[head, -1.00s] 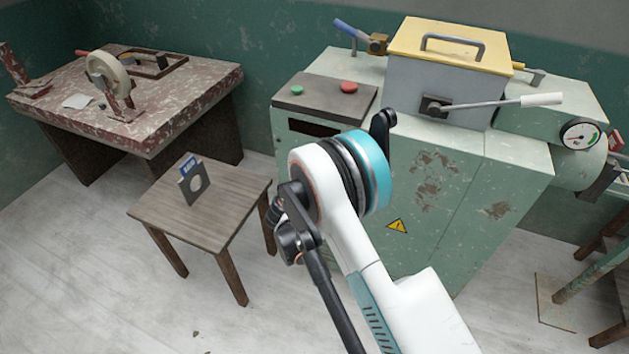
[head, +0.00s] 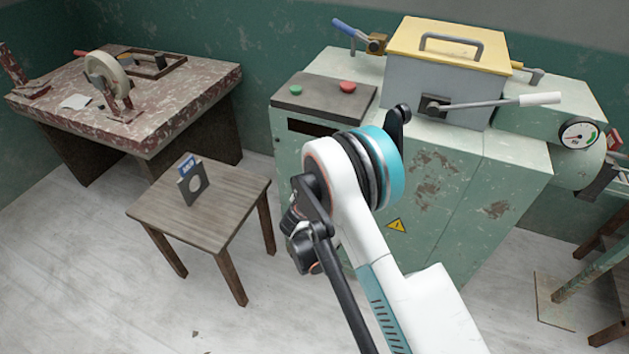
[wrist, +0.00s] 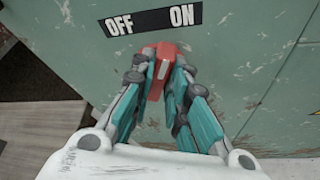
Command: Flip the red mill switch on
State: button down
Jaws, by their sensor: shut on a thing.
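In the wrist view, a red switch handle (wrist: 158,62) stands out from the pale green cabinet face, just below a dark label plate (wrist: 152,22) reading OFF at left and ON at right. The handle is below the gap between the two words. My gripper (wrist: 161,75) is shut on the handle, with a teal finger on each side. The switch's base is hidden behind the handle and fingers. In the head view, the dark label plate (head: 312,127) shows on the green machine's (head: 480,200) front, but my arm hides the switch and fingertips.
A small wooden stool (head: 225,200) with a blue-labelled card stands left of my arm. A worn workbench (head: 185,100) is behind it. On the machine are a control panel (head: 300,97) with green and red buttons, and a yellow-lidded box (head: 440,85) with a lever.

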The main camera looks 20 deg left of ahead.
jog(key=shift+d+f+m+y, duration=0.15)
jog(key=shift+m+y, duration=0.3)
jog(key=shift+m, duration=0.25)
jog(key=shift+d+m+y, duration=0.1)
jog(key=shift+m+y, duration=0.35)
jog(key=shift+m, duration=0.25)
jog(key=c, duration=1.6)
grip_release()
jog(key=shift+o, duration=0.2)
jog(key=shift+t, duration=0.3)
notch_tip(320, 180, up, 10)
